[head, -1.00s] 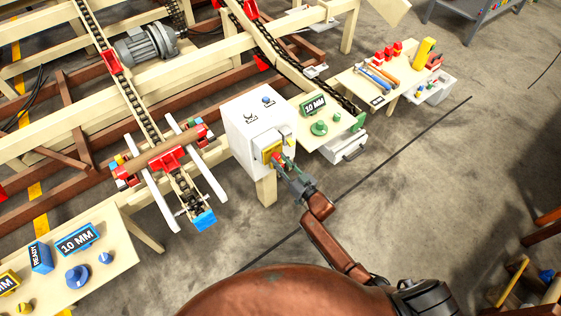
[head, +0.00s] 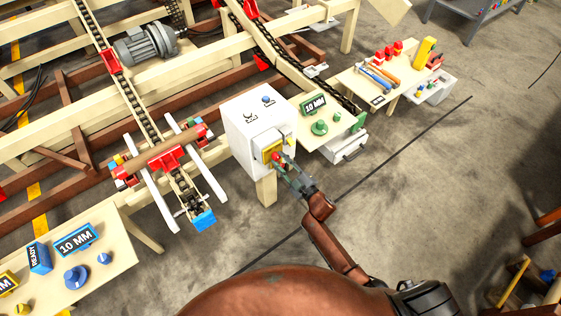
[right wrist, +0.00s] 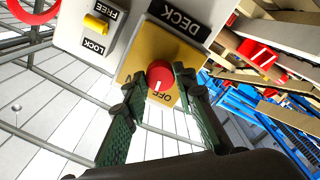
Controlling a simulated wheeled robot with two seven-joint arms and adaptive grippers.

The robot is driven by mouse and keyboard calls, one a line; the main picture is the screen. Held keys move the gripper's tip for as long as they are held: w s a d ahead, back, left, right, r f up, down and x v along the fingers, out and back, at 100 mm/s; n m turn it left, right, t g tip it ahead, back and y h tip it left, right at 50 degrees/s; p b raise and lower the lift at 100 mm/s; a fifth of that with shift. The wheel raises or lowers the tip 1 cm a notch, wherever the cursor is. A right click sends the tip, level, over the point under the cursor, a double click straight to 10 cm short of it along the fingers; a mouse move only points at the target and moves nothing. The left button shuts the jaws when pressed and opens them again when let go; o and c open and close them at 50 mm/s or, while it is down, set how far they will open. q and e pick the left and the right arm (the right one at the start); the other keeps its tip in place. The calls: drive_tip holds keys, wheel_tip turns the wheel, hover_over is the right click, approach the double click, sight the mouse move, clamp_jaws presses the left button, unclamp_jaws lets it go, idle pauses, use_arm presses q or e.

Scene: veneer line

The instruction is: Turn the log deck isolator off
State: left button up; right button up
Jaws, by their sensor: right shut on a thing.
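The isolator is a red round knob (right wrist: 160,75) on a yellow plate (right wrist: 137,68) under a DECK label (right wrist: 182,21) in the right wrist view. The knob's white mark points to the OFF label (right wrist: 159,97). It sits on the front of a white cabinet (head: 245,125) in the head view. My right gripper (right wrist: 157,82) has a finger on either side of the knob and is shut on it. It also shows in the head view (head: 282,165), in front of the plate. My left gripper is not in view.
A yellow catch (right wrist: 95,22) between FREE and LOCK labels sits beside the plate. A green-knobbed panel (head: 335,128) stands right of the cabinet. A log feeder with red clamps (head: 168,158) is to its left. The floor in front is clear.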

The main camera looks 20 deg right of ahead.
drive_tip(key=n+b, duration=0.1)
drive_tip(key=n, duration=0.3)
drive_tip(key=shift+f, duration=0.15)
drive_tip(key=shift+d+n+b, duration=0.1)
drive_tip(key=shift+n+b, duration=0.5)
drive_tip(key=shift+n, duration=0.8)
drive_tip(key=o, duration=1.2)
drive_tip(key=shift+c, duration=0.2)
drive_tip(key=shift+s, duration=0.15)
drive_tip(key=v, duration=1.1)
drive_tip(key=shift+s+d, duration=0.15)
drive_tip(key=shift+s, duration=0.25)
